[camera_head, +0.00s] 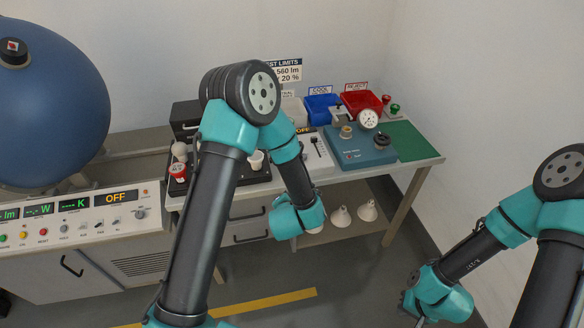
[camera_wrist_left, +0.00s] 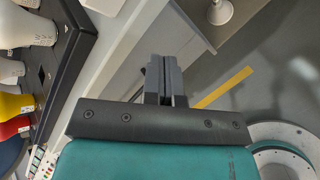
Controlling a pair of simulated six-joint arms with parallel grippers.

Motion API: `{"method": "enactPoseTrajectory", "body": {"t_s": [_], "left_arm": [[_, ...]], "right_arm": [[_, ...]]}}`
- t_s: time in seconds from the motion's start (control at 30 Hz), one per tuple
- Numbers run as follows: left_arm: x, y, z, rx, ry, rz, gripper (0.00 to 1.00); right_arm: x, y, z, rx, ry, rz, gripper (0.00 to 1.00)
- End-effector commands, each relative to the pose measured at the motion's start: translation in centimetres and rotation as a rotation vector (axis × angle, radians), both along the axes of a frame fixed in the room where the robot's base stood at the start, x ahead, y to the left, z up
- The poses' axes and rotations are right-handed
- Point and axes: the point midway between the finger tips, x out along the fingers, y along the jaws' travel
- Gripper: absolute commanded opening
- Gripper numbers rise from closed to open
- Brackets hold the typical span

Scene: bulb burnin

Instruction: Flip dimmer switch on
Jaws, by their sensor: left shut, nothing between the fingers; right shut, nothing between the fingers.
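A white panel (camera_head: 318,158) with a small lit OFF display (camera_head: 304,130) and a black slider or lever (camera_head: 316,147) stands on the bench, partly behind my left arm; it appears to be the dimmer. My left gripper (camera_wrist_left: 165,80) is shut and empty in the left wrist view. In the head view its wrist hangs in front of the bench's front edge, below and apart from the panel, and its fingertips are hidden. My right gripper (camera_head: 410,304) is shut and empty, low at the right over the floor, away from the bench.
A blue tester (camera_head: 362,152) with a gauge, a green mat (camera_head: 408,140), a blue bin (camera_head: 322,108) and a red bin (camera_head: 361,101) stand on the bench. A blue sphere (camera_head: 45,105) and its control console (camera_head: 70,225), also reading OFF, are at the left. Lamps (camera_head: 341,216) sit on the lower shelf.

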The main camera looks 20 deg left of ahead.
Motion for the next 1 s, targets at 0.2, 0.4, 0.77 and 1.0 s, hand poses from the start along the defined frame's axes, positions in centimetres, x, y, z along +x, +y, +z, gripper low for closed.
{"method": "enactPoseTrajectory", "body": {"t_s": [0.2,0.4,0.77,1.0], "left_arm": [[1.3,-0.9,2.9,-0.189,-0.186,0.236,0.00],[1.9,-1.7,5.6,-0.377,-0.371,0.427,0.00],[2.0,-2.6,8.6,-0.608,-0.601,0.622,0.00],[2.0,-2.6,8.7,-0.619,-0.612,0.630,0.00]], "right_arm": [[0.0,0.0,0.0,0.000,0.000,0.000,0.00],[0.0,0.0,0.0,0.000,0.000,0.000,0.00],[0.0,0.0,0.0,0.000,0.000,0.000,0.00],[0.0,0.0,0.0,0.000,0.000,0.000,0.00]]}}
